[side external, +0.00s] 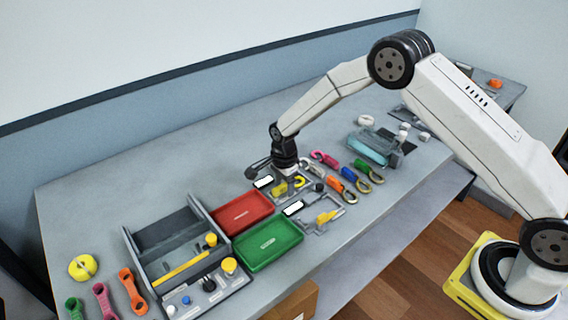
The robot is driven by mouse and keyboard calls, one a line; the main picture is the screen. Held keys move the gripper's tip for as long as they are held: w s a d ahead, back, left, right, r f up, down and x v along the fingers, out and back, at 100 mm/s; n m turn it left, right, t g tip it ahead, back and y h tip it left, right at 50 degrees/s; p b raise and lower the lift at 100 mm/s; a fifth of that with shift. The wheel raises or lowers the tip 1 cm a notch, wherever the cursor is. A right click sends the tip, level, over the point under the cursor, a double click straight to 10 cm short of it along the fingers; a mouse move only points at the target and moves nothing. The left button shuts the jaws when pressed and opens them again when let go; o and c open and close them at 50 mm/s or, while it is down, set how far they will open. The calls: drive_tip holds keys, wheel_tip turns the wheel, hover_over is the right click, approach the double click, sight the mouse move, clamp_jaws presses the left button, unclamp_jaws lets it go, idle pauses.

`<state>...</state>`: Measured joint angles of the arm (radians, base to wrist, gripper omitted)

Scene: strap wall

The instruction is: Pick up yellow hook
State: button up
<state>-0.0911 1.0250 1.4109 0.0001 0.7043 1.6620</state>
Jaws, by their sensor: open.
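A curved yellow piece (299,182), which looks like the yellow hook, lies on the grey table just below and to the right of my gripper. Part of it is hidden behind the gripper. My gripper (288,178) points down over it, open, and I cannot tell whether the fingers touch it. A second yellow piece (326,217) sits on a grey bracket nearer the table's front edge.
Pink (325,158), orange (336,185), blue (350,175) and green hooks lie close by on the right. A red tray (243,212) and a green tray (268,244) stand on the left, beside a grey organiser (170,235). A clear teal box (370,148) is farther right.

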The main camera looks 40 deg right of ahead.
sight(284, 184)
clamp_jaws()
drive_tip(key=shift+r, duration=0.2)
idle(0.4)
drive_tip(key=shift+r, duration=0.5)
wheel_tip(284, 184, up, 2)
drive_tip(key=s+d+r, duration=0.1)
drive_tip(key=s+r, duration=0.8)
drive_tip(key=s, duration=0.5)
drive_tip(key=shift+r, duration=0.35)
